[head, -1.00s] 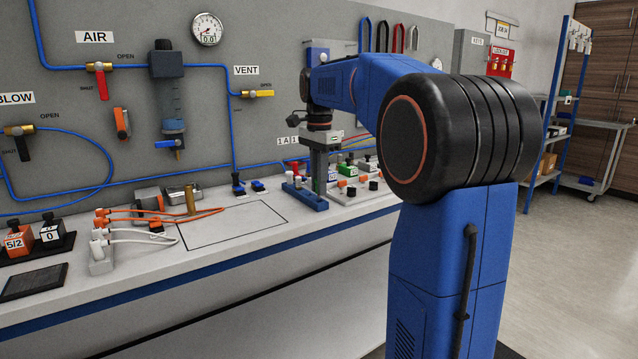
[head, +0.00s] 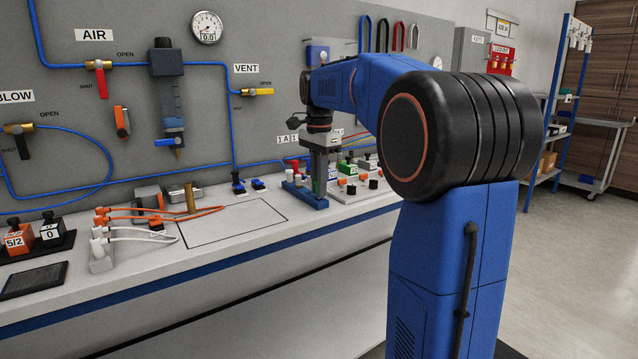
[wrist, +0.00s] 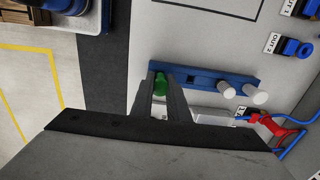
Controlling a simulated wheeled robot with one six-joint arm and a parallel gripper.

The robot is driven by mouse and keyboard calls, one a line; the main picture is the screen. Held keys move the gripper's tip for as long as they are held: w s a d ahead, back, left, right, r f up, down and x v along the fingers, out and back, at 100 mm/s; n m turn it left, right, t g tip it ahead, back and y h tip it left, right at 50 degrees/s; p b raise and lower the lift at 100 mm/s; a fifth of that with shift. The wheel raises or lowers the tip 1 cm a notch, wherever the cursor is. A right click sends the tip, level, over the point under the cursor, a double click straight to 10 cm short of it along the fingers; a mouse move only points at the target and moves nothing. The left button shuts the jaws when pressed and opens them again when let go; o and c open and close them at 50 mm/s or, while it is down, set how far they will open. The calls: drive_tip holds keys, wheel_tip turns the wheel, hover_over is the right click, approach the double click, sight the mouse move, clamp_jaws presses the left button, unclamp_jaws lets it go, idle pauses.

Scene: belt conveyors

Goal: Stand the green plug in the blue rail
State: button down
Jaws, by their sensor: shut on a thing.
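The blue rail (head: 306,199) lies on the bench under my gripper; it also shows in the wrist view (wrist: 205,77). White plugs (wrist: 226,90) stand at one end of it. The green plug (wrist: 160,84) is between my gripper's fingertips (wrist: 161,88), over the other end of the rail. My gripper (head: 319,190) is shut on the plug and points down. Its fingers hide most of the plug in the head view. I cannot tell whether the plug's foot is seated in a hole.
A board with several coloured blocks (head: 362,184) stands just right of the rail. Blue fittings (head: 239,186) stand to its left. The outlined square (head: 235,222) on the bench is clear. A red fitting with blue tubing (wrist: 262,124) is near the rail in the wrist view.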

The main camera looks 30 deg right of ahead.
drive_tip(key=shift+f, duration=0.55)
idle(1.0)
drive_tip(key=c, duration=1.2)
unclamp_jaws()
drive_tip(key=shift+r, duration=3.5)
